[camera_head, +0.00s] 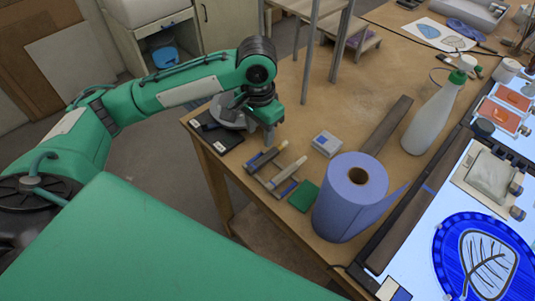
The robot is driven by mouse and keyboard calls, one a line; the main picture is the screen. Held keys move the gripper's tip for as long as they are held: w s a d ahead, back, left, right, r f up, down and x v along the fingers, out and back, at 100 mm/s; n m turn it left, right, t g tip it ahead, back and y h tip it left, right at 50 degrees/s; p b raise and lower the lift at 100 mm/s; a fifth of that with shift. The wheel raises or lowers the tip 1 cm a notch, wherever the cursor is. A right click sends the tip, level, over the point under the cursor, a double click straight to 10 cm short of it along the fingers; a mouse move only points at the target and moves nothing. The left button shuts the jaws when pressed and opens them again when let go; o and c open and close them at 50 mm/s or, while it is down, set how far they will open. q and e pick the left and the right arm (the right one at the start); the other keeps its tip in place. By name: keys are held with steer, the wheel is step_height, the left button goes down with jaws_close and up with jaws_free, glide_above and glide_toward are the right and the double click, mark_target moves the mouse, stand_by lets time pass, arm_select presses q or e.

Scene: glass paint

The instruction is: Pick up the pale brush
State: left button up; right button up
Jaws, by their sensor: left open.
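The pale brush (289,173) lies on a small rack near the left part of the wooden table. A darker brush (264,160) with a blue part lies beside it on the same rack. My left gripper (259,131) is open and empty, pointing down behind the rack at the table's left edge. It is apart from the pale brush, which is nearer the camera. My right gripper is not in view.
A blue paper roll (337,215), a green pad (303,196) and a small white box (326,144) stand right of the rack. A dark flat case (215,134) lies left of it. A white bottle (431,121) stands further right. Shelf legs rise behind.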

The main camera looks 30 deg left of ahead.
arm_select(q)
glide_above(263, 158)
steer(key=f, duration=0.4)
steer(key=shift+s+a, duration=0.1)
steer(key=shift+a, duration=0.2)
steer(key=shift+f, duration=0.25)
steer(key=shift+d+f+p, duration=0.25)
steer(key=shift+f+p, duration=0.35)
steer(key=shift+f, duration=0.2)
step_height(263, 158, down, 3)
steer(key=shift+d+f+p, duration=0.15)
steer(key=shift+p, duration=0.2)
steer(key=shift+f, duration=0.15)
jaws_close()
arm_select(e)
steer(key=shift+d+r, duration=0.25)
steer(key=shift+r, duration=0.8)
